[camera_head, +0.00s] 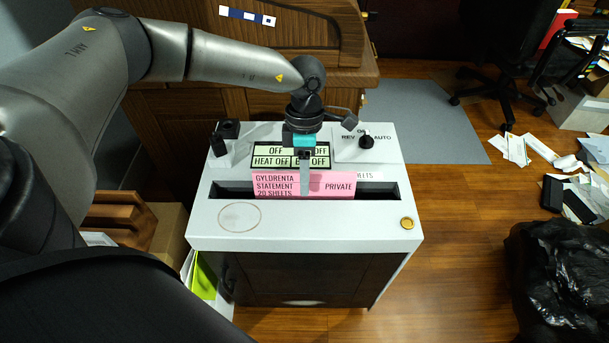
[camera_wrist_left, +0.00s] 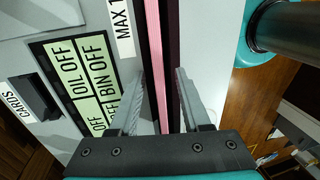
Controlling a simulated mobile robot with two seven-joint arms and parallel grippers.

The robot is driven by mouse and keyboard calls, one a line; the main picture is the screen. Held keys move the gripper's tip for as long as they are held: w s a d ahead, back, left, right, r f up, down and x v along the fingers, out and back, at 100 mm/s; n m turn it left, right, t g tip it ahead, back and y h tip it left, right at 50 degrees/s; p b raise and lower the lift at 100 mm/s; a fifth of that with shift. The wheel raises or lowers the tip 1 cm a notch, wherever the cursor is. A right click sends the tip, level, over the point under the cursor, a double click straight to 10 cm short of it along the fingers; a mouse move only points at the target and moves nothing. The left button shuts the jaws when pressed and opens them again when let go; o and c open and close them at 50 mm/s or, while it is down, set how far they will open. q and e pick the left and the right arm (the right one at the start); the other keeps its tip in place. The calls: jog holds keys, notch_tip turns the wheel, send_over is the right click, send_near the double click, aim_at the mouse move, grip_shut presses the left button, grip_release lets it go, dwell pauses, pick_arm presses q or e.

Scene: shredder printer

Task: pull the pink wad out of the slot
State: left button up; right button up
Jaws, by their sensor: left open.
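The pink wad (camera_head: 272,184) stands upright in the dark slot (camera_head: 388,190) on top of the white shredder (camera_head: 330,222). Its label reads GYLDRENTA STATEMENT 20 SHEETS and PRIVATE. My left gripper (camera_head: 304,185) is at the wad from above, near its middle. In the left wrist view the left gripper (camera_wrist_left: 160,88) is open, and the wad's thin pink edge (camera_wrist_left: 158,50) runs between its two fingers. I cannot tell whether a finger touches it. My right gripper is not in view.
Behind the slot are a green label panel (camera_head: 262,158) and a black knob (camera_head: 366,142). A round brass lock (camera_head: 407,223) is at the front right. A wooden desk (camera_head: 200,100) stands behind, and a black bag (camera_head: 560,280) lies at the right.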

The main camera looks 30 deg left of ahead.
pick_arm(q)
grip_shut()
dwell(0.3)
dwell(1.6)
jog(key=shift+r, duration=0.2)
dwell(0.3)
